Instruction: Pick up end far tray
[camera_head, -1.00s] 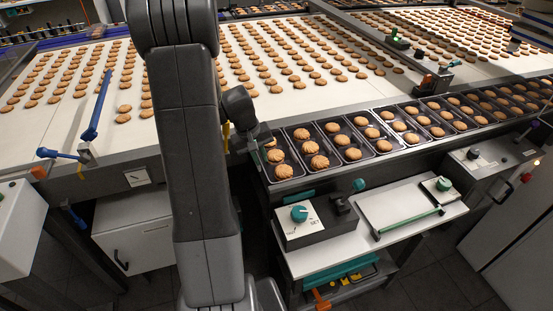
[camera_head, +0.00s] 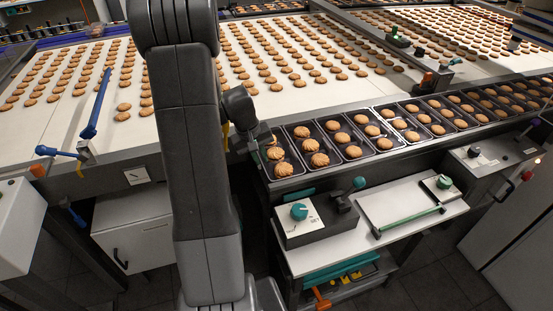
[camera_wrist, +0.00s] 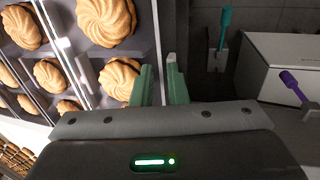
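The end tray (camera_head: 290,178) is a dark tray at the left end of the row in the head view. It holds a single line of ridged round biscuits. In the wrist view its pale side wall (camera_wrist: 156,45) runs down toward my gripper (camera_wrist: 161,82). My gripper's two green fingers are apart, one on the biscuit side of the wall and one on the outer side. A gap shows between them; I cannot tell whether either touches the wall. A biscuit (camera_wrist: 120,78) lies close beside the left finger.
More filled trays (camera_head: 390,140) continue the row to the right, close against the end tray. Behind is a wide white belt (camera_head: 300,100) with many biscuits. A side shelf (camera_head: 405,210) with a teal-knobbed control box (camera_head: 300,216) stands in front of the row.

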